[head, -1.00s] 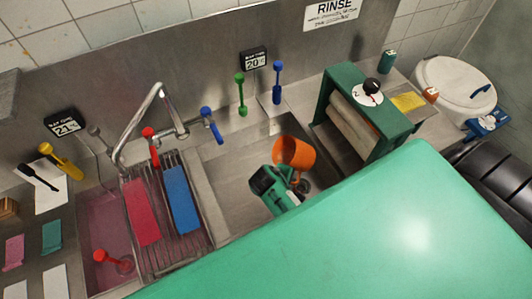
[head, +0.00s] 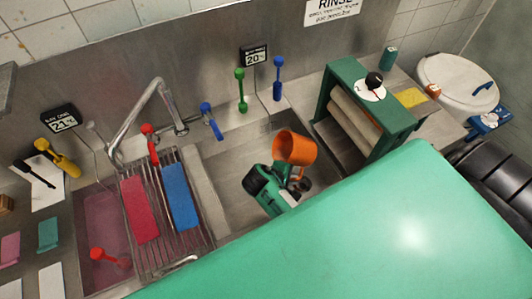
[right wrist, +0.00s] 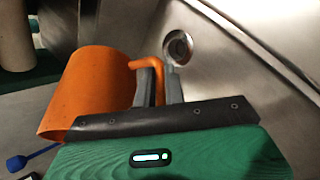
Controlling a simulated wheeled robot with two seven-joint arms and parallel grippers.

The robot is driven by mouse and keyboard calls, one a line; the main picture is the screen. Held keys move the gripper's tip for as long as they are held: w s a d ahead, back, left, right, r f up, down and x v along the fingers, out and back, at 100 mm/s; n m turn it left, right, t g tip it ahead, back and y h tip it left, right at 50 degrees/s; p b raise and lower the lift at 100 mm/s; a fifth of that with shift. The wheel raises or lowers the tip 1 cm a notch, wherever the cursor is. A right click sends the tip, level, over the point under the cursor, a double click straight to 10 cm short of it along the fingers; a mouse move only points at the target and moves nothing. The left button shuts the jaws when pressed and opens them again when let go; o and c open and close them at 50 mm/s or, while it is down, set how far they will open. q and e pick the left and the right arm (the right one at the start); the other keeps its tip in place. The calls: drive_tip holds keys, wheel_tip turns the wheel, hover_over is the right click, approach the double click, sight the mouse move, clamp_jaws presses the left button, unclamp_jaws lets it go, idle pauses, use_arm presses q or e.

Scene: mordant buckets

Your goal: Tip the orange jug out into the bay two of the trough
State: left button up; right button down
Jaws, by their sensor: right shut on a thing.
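The orange jug (head: 296,149) is held tilted over the right basin of the steel trough (head: 222,165). It also shows in the right wrist view (right wrist: 85,92), lying over with its open end toward the lower left. My right gripper (head: 297,182) is shut on the jug's handle, and its two grey fingers show in the right wrist view (right wrist: 161,82). The jug's contents are hidden, and no stream shows. The left basin (head: 103,220) holds pinkish liquid. I cannot read which bay is numbered two. My left gripper is not in view.
A rack with a red strip (head: 139,208) and a blue strip (head: 181,195) lies between the basins. A tall tap (head: 140,115) stands behind it. A green roller press (head: 350,80) stands right of the right basin. My large green body part covers the front.

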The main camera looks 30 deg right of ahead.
drive_tip(key=shift+d+r+h+b, duration=0.1)
drive_tip(key=shift+r+h+b, duration=0.2)
drive_tip(key=shift+h+b, duration=0.6)
drive_tip(key=shift+r, duration=0.1)
idle(0.5)
drive_tip(key=shift+r+h+p, duration=0.25)
drive_tip(key=shift+h+p, duration=0.35)
drive_tip(key=shift+p, duration=0.2)
idle(1.2)
drive_tip(key=shift+w+a+r+g+h+p, duration=0.2)
drive_tip(key=shift+a+r+g+h+p, duration=0.15)
drive_tip(key=shift+a+h+p, duration=0.45)
idle(1.7)
drive_tip(key=shift+d+r+h, duration=0.15)
drive_tip(key=shift+r+h, duration=0.2)
drive_tip(key=shift+h, duration=0.65)
idle(0.8)
